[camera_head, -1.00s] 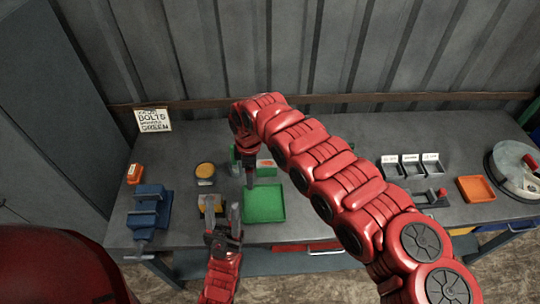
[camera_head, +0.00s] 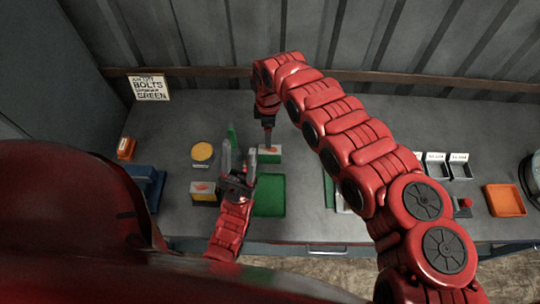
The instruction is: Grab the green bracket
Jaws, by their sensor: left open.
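A narrow upright green piece (camera_head: 232,136), which looks like the green bracket, stands on the bench behind my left gripper. Its lower part is hidden by the gripper. My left gripper (camera_head: 239,152) is open and empty, its two fingers pointing away from me, with the green piece just beyond the left finger. I cannot tell if they touch. My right gripper (camera_head: 268,136) points down above a small box with green and orange marks (camera_head: 269,154). Its fingers are too small to tell open from shut.
A green tray (camera_head: 270,198) lies right of my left gripper. A yellow-topped round tin (camera_head: 202,152), a small box (camera_head: 203,191) and a blue vise (camera_head: 146,183) are on the left. An orange tray (camera_head: 505,200) is on the right. My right arm hides part of the bench.

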